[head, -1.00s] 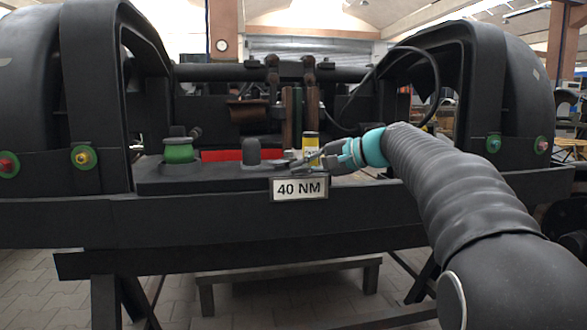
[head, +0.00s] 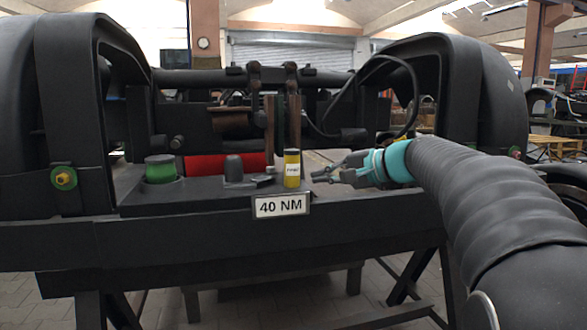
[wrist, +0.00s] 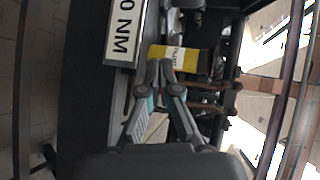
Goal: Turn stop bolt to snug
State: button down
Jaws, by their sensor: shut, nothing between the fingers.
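My gripper (head: 316,177) is shut and empty, just right of the yellow canister (head: 292,170) in the head view. In the wrist view the closed fingertips (wrist: 162,66) overlap the edge of the same yellow canister (wrist: 180,57); I cannot tell whether they touch it. A small grey metal piece (head: 265,179) on the dark ledge, left of the canister, may be the stop bolt, but it is too small to be sure. A dark domed post (head: 233,168) stands left of it. The "40 NM" sign (head: 281,206) is on the beam in front, and shows in the wrist view (wrist: 124,32).
A green-collared fitting (head: 160,170) stands on the ledge at left, with a red part (head: 225,165) behind. Dark frame arches (head: 62,120) rise on both sides. A black cable (head: 410,75) loops above my arm. Upright rusty bars (head: 270,125) stand behind the canister.

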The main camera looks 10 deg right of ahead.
aim_at(277, 188)
jog(key=x, duration=1.2)
jog(key=shift+a+r, duration=0.15)
jog(key=shift+w+a, duration=0.5)
jog(key=shift+w, duration=0.1)
